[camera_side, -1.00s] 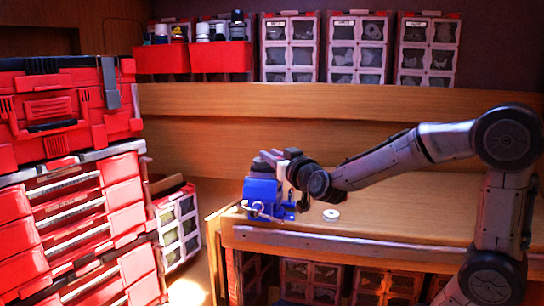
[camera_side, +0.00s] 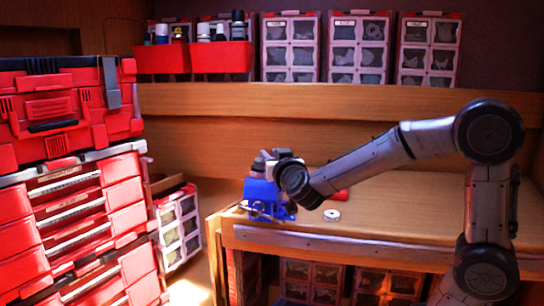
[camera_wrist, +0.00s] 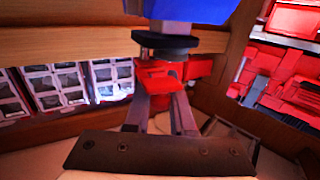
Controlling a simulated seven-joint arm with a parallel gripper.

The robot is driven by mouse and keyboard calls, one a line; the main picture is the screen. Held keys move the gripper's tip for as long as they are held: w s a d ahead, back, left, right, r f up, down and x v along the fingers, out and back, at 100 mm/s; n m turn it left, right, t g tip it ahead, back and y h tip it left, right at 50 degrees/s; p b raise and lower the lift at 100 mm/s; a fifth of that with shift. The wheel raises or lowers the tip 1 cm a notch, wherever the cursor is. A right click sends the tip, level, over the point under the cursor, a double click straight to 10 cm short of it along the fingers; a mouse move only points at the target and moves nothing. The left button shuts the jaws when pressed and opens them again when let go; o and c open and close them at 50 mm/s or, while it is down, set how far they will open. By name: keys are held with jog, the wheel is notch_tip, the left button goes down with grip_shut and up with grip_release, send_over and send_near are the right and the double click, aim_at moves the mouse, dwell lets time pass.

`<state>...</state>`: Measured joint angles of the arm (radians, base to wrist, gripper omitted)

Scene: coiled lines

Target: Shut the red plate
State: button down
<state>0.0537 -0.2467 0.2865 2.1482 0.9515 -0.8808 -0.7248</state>
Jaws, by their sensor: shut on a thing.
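The red plate (camera_wrist: 160,84) shows between my fingers in the wrist view; my gripper (camera_wrist: 162,72) is shut on it. Just beyond the fingertips is a dark round disc with a metal part, below a blue body at the top of that view. A blue vise (camera_side: 262,192) stands at the left front corner of the bench in the side view. My gripper (camera_side: 272,160) is at the top of the vise there. The side view does not clearly show the plate in the fingers, nor whether it touches the vise.
A small pale ring (camera_side: 332,215) lies on the bench (camera_side: 430,205) right of the vise. A red thing (camera_side: 338,195) lies behind it, near my wrist. Red toolboxes (camera_side: 70,200) stand at left. Red bins (camera_side: 221,57) and drawer cabinets line the back shelf.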

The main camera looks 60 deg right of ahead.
jog(key=m+g+h, duration=0.1)
jog(key=w+m+g+h, duration=0.1)
jog(key=m+g+h, duration=0.1)
jog(key=shift+a+g, duration=0.1)
jog(key=shift+g, duration=0.2)
jog(key=m+g, duration=0.1)
jog(key=m+g+h, duration=0.1)
jog(key=g, duration=0.1)
jog(key=w+m+g+h, duration=0.1)
jog(key=g, duration=0.1)
jog(key=shift+d+m, duration=0.25)
jog(key=shift+m, duration=0.05)
jog(key=m+g, duration=0.1)
jog(key=g, duration=0.1)
jog(key=m+g, duration=0.1)
jog(key=g, duration=0.1)
jog(key=m+g, duration=0.1)
jog(key=shift+w+d+m+g+h, duration=0.25)
jog(key=shift+d+m+g+h, duration=0.05)
jog(key=shift+d+g+h, duration=0.1)
jog(key=shift+w+d+r+m+g+y, duration=0.1)
jog(key=shift+d+m+g+y, duration=0.1)
jog(key=shift+m+g, duration=0.7)
jog(key=shift+w+d+m+g+y, duration=0.15)
jog(key=shift+m+g, duration=0.35)
jog(key=shift+g, duration=0.7)
jog(key=shift+s+g, duration=0.15)
jog(key=shift+g, duration=0.15)
jog(key=c, duration=0.8)
grip_release()
